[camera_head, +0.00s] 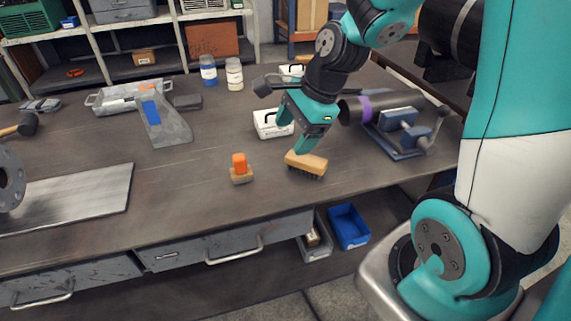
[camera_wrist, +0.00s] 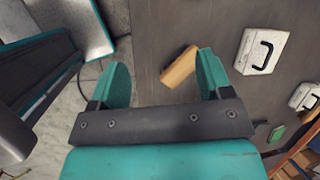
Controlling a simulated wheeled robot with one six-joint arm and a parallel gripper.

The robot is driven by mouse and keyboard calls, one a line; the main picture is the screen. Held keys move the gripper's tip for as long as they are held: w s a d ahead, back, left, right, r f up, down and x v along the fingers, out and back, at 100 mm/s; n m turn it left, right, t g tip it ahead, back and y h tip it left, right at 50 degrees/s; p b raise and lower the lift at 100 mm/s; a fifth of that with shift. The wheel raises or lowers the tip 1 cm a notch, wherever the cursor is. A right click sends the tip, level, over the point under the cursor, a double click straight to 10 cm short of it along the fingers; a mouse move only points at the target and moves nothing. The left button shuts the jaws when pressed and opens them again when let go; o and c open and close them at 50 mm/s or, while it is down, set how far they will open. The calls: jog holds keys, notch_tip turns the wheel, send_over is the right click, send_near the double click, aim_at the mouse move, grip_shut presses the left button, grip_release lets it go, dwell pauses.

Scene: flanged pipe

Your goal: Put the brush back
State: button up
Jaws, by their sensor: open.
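The brush (camera_head: 306,161) has a pale wooden back and dark bristles that face down. It rests on the workbench near its front edge, right of the middle in the head view. It also shows in the wrist view (camera_wrist: 178,68), partly cut off by the right finger. My gripper (camera_head: 304,143) is just above the brush in the head view, pointing down. In the wrist view my gripper (camera_wrist: 163,78) has its two fingers wide apart with nothing held. The brush lies beyond the fingertips, closer to the right finger. Whether a finger touches it I cannot tell.
A small orange-topped block (camera_head: 239,164) stands left of the brush. A white case with a black handle (camera_head: 270,124) sits behind it. A blue vise (camera_head: 398,135) and a dark pipe with a purple band (camera_head: 372,105) are at right. The bench's front edge (camera_head: 225,230) is close.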

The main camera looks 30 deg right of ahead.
jog(key=s+a+r+n+g, duration=0.1)
jog(key=s+a+r+n, duration=0.3)
jog(key=n, duration=0.9)
jog(key=s+a+r+n+g, duration=0.2)
jog(key=s+a+r+n, duration=0.2)
jog(key=s+a+n, duration=0.6)
jog(key=s+n, duration=0.2)
jog(key=shift+n+y, duration=0.4)
jog(key=shift+d+r, duration=0.1)
